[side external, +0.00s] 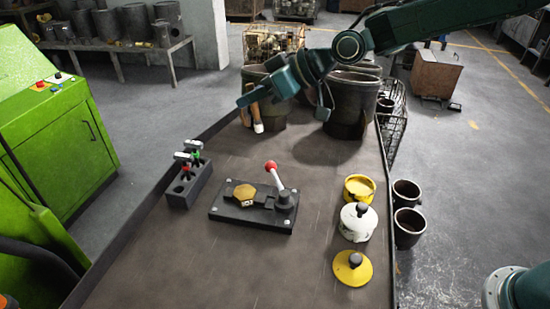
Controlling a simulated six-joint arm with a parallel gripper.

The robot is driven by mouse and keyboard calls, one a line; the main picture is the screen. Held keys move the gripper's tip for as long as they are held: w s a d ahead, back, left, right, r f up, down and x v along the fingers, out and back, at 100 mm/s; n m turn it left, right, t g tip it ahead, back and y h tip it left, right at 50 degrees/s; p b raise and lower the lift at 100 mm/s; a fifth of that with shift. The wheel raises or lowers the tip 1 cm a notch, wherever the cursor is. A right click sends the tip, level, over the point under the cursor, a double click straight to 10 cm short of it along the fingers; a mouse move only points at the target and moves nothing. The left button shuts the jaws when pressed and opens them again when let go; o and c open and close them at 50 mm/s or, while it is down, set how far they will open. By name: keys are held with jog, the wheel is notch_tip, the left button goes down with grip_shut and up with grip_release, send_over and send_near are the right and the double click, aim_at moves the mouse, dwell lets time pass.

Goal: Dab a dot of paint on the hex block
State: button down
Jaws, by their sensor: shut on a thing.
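The hex block (244,193) is brass-coloured and sits in a black clamping fixture (228,215) on the bench. A lever with a red ball knob (271,166) rises at the fixture's right end. My gripper (250,98) is high over the far part of the bench, beyond the fixture and apart from it. It is shut on a brush (254,113) with a wooden handle, which hangs with its pale tip down. An open yellow pot (360,198) stands at the right with yellow inside. The hold itself is small and partly hidden.
A white, spotted pot with a black-knobbed lid (358,222) stands nearer than the yellow pot. A yellow lid (352,267) lies in front of it. A dark rack with red and green tools (189,188) stands left. Large bins (352,105) stand at the far end. The front-middle bench is clear.

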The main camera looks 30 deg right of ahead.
jog(key=s+d+f+g, duration=0.1)
jog(key=s+d+f, duration=0.1)
jog(key=s+d, duration=0.4)
jog(key=s+d+f+g+h, duration=0.1)
jog(key=s+d+f+g, duration=0.1)
jog(key=s+d, duration=0.5)
jog(key=d+f, duration=0.1)
jog(key=d, duration=0.2)
jog(key=shift+m+g, duration=0.3)
jog(key=shift+m, duration=0.1)
jog(key=shift+f, duration=0.15)
jog(key=shift+f, duration=2.95)
jog(key=shift+f, duration=0.6)
jog(key=shift+r, duration=0.1)
notch_tip(320, 180, up, 7)
jog(key=shift+d, duration=0.1)
dwell(0.8)
